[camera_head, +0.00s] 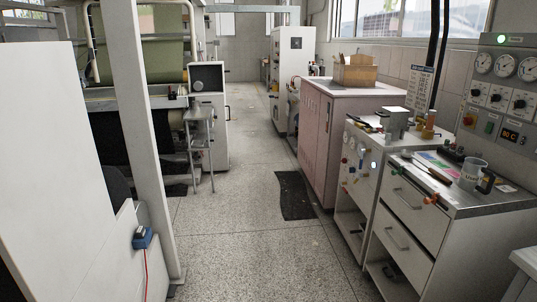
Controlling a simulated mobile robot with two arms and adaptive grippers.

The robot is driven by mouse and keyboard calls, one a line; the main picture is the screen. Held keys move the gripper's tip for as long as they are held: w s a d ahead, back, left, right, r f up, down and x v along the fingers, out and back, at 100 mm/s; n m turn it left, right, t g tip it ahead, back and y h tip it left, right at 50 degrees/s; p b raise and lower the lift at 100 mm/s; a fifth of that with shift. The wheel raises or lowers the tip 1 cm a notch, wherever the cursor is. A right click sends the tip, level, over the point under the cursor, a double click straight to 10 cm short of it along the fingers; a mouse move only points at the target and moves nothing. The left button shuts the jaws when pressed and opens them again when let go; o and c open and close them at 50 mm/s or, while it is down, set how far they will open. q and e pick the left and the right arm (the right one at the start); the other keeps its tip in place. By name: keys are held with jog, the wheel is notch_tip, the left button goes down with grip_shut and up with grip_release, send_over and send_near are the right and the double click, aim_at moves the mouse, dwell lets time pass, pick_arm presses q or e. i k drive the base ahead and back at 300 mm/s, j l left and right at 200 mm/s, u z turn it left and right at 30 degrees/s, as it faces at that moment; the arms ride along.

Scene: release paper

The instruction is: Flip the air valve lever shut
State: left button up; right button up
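Neither of my grippers is in view. I cannot tell for certain which part is the air valve lever. A small red handle-like part (431,199) sticks out at the front top edge of the drawer cabinet on the right. A small blue fitting (142,238) is on the low white panel at the left, with a thin red line (146,270) hanging from it. Both are too small to show a lever position.
A grey drawer cabinet (405,208) with a cup (471,174) on top stands at right, below a gauge panel (503,95). A pink cabinet (318,140) stands beyond. A white post (140,120) rises at left. The speckled floor aisle is open, with a dark mat (294,195).

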aim_at(361, 160)
jog(key=i+j+z, duration=0.25)
jog(key=i+z, duration=0.25)
jog(key=i, duration=0.35)
jog(key=i+j+z, duration=0.45)
jog(key=i, duration=0.35)
jog(key=i+j+z, duration=0.5)
jog(key=i+j, duration=0.2)
jog(key=j, duration=0.2)
